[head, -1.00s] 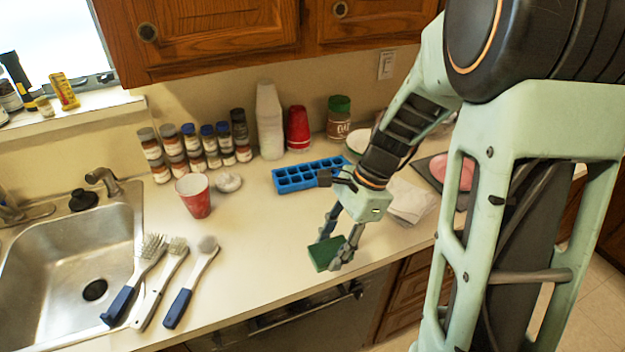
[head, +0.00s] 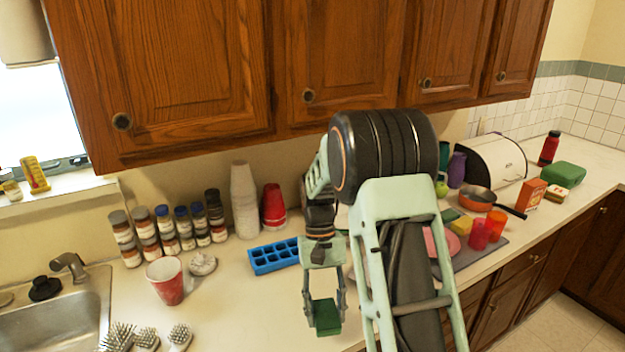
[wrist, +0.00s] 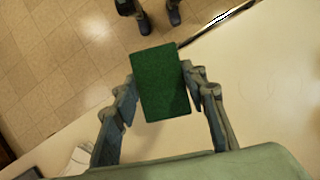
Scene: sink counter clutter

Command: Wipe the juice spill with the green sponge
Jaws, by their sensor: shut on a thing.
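The green sponge (head: 327,318) is a flat dark green block held between the fingers of my gripper (head: 325,300). The wrist view also shows the sponge (wrist: 160,95), gripped by its two sides between the fingertips of my gripper (wrist: 158,78). In the head view it hangs near the counter's front edge; the wrist view shows floor and pale counter behind it. I cannot tell any gap to the counter. I cannot make out a juice spill in either view; my arm hides part of the counter.
A blue ice tray (head: 275,256), a red cup (head: 166,282) and several spice jars (head: 187,228) stand left of my gripper. Brushes (head: 145,338) lie by the sink (head: 50,325). A grey mat (head: 470,255) holds red cups (head: 481,235) at right.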

